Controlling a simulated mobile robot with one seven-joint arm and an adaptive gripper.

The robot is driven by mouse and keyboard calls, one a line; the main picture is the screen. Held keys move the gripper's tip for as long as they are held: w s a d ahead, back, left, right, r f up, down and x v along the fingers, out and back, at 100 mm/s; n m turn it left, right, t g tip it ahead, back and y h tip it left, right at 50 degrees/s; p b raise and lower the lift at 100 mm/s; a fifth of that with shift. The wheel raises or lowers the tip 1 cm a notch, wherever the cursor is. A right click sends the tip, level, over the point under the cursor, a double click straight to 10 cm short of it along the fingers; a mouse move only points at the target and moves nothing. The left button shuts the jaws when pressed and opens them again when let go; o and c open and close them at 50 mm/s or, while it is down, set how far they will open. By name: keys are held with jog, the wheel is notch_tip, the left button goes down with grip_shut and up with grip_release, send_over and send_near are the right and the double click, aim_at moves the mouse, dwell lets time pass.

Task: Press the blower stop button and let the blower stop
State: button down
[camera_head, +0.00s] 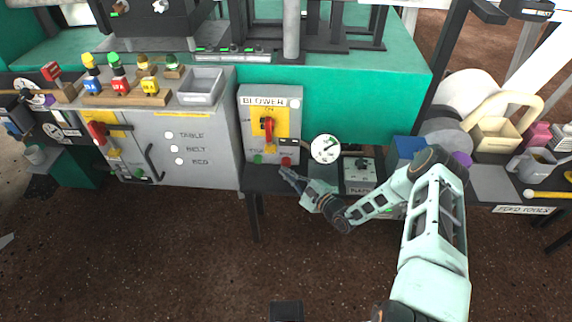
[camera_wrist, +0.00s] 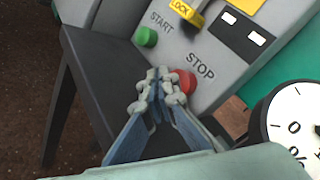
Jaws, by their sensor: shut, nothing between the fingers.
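The blower box (camera_head: 287,101) is a grey panel with a red switch handle on a yellow plate (camera_head: 268,130). Low on it are a green start button (camera_head: 258,159) and a red stop button (camera_head: 286,161). In the wrist view the green start button (camera_wrist: 146,37) is at upper left, and the red stop button (camera_wrist: 184,81) is just right of my fingertips, partly covered by them. My gripper (camera_head: 284,172) is shut and empty, close in front of the stop button; it also shows in the wrist view (camera_wrist: 156,82). I cannot tell whether it touches the button.
A round white dial (camera_head: 325,149) stands right of the blower box. A dark shelf (camera_wrist: 97,75) runs below the box. A grey cabinet (camera_head: 200,150) with several coloured pegs on top is at left. The brown floor in front is clear.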

aim_at(287, 186)
jog(key=shift+w+d+r+t, duration=0.15)
jog(key=shift+w+r, duration=0.15)
jog(key=shift+w, duration=0.2)
jog(key=shift+w+a+r+t, duration=0.15)
jog(key=shift+w+r, duration=0.1)
jog(key=shift+w, duration=0.2)
jog(key=shift+s+f+p, duration=0.15)
jog(key=shift+s+p, duration=0.7)
jog(key=shift+p, duration=0.2)
jog(key=shift+s+d+f+p, duration=0.15)
jog(key=shift+s+p, duration=0.25)
jog(key=shift+s, duration=0.5)
jog(key=shift+s+a+f+p, duration=0.15)
jog(key=shift+s+p, duration=0.2)
jog(key=shift+s, duration=0.55)
jog(key=shift+d, duration=0.1)
